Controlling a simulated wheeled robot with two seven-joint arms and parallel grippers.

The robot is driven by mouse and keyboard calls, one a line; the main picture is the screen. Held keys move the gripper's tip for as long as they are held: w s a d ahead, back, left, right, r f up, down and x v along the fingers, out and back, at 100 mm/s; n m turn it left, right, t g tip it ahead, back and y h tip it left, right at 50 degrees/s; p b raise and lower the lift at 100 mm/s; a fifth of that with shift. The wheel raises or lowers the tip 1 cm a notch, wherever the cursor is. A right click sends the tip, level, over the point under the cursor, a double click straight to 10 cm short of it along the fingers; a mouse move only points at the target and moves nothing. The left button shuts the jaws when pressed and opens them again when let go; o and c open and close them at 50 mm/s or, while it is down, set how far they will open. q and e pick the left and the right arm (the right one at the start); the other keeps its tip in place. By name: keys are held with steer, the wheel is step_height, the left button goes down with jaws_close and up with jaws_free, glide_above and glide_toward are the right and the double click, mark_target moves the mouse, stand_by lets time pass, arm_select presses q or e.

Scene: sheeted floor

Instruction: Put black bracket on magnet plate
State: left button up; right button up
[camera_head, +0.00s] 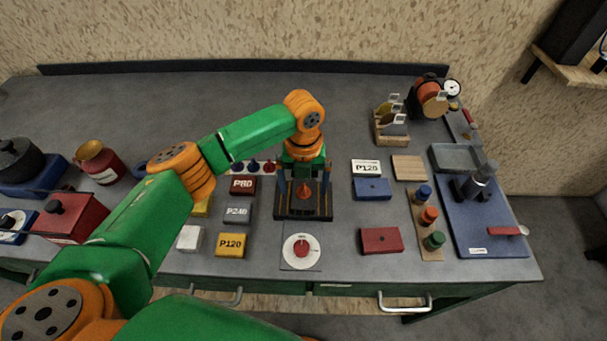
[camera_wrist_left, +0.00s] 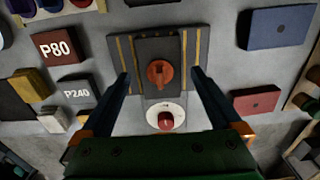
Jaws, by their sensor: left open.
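A dark square plate with yellow strips (camera_head: 316,214) lies on the bench in front of me, with an orange-red knob (camera_head: 304,190) on it; I cannot tell if this is the magnet plate. They also show in the left wrist view as the plate (camera_wrist_left: 150,46) and the knob (camera_wrist_left: 160,73). My left gripper (camera_head: 305,176) is above the plate, pointing down, open and empty. In the left wrist view its fingers (camera_wrist_left: 160,76) are either side of the knob, apart from it. I cannot make out a black bracket for certain. My right gripper is not in view.
A white disc with a red knob (camera_head: 301,247) lies just in front of the plate. A blue mat (camera_head: 480,235) is farther right.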

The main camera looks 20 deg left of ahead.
arm_select(q)
step_height(320, 180, up, 10)
steer(key=b, duration=0.1)
steer(key=shift+r, duration=0.2)
